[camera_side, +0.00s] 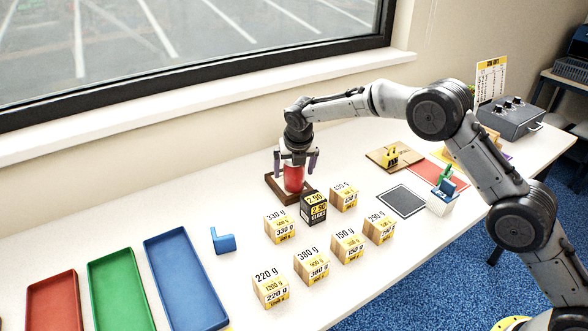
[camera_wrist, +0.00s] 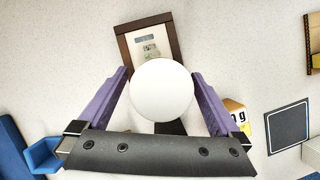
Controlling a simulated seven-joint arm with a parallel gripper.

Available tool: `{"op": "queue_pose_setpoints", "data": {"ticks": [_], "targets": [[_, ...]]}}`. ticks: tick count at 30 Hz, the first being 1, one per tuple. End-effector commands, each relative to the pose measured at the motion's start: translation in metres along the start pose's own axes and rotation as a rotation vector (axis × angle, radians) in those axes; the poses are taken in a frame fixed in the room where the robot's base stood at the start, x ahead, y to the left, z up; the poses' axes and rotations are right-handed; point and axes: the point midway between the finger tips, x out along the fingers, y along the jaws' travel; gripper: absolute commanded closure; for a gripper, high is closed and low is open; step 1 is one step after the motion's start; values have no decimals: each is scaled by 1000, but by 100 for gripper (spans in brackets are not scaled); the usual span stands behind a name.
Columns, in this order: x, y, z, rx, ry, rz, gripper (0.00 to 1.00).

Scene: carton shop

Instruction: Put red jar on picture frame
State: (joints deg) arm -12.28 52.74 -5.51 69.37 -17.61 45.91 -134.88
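The red jar (camera_side: 293,180) stands upright on the dark brown picture frame (camera_side: 272,181), which lies flat on the table. In the wrist view its round white lid (camera_wrist: 161,90) covers the middle of the frame (camera_wrist: 127,47); a pale inner picture shows beyond the lid. My gripper (camera_side: 296,170) is above the jar, pointing down, with its purple fingers on either side of it. In the side view there are gaps between the fingers and the jar, so the gripper looks open. The jar's underside is hidden.
Wooden weight blocks (camera_side: 280,227) and a black block (camera_side: 313,208) stand close in front. A blue L-shaped piece (camera_side: 223,240) and red, green and blue trays (camera_side: 187,280) are to the left. A black square mat (camera_side: 401,201) lies to the right.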

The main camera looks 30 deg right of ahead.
Motion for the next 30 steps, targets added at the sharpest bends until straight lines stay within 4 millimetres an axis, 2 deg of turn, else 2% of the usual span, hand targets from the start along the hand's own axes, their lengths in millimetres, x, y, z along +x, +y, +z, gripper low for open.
{"op": "queue_pose_setpoints", "data": {"ticks": [7, 21, 25, 30], "targets": [[-10, 0, 2, 0, -2, 2, 0], [-99, 0, 2, -1, -2, 2, 0], [-114, 0, 1, -1, 0, 1, 0], [-122, 0, 1, -1, 0, 0, 0]]}}
